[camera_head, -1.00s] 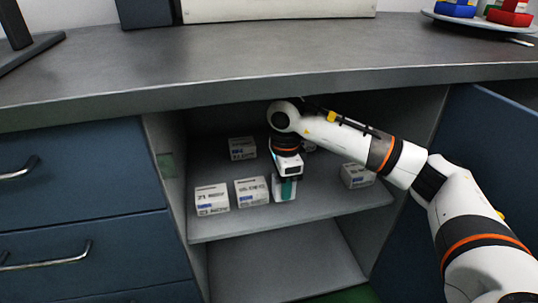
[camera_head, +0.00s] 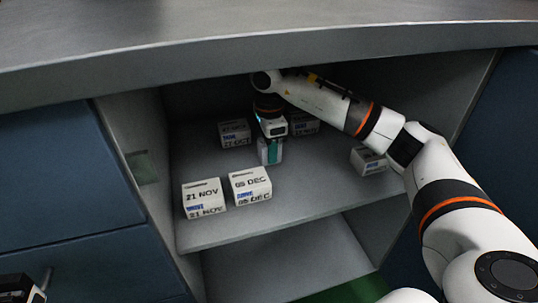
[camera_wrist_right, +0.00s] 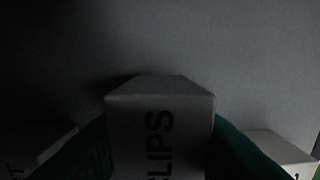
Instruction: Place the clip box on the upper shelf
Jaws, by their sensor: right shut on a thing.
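The clip box (camera_wrist_right: 160,125) is a pale carton with dark "CLIPS" lettering, large in the middle of the right wrist view. My right gripper (camera_head: 270,151) is shut on it, with teal fingers on both sides. In the head view this gripper points down inside the open cabinet, over the middle of the upper shelf (camera_head: 325,182). I cannot tell whether the box touches the shelf. A black and white part at the lower left corner looks like my left gripper (camera_head: 18,288), mostly cut off, so its jaws are unclear.
On the shelf stand a "21 NOV" box (camera_head: 204,197) and a "05 DEC" box (camera_head: 250,186) in front, a box (camera_head: 235,133) back left, one (camera_head: 304,124) behind the gripper and one (camera_head: 368,161) at right. The shelf's front middle is clear. The countertop (camera_head: 250,40) overhangs.

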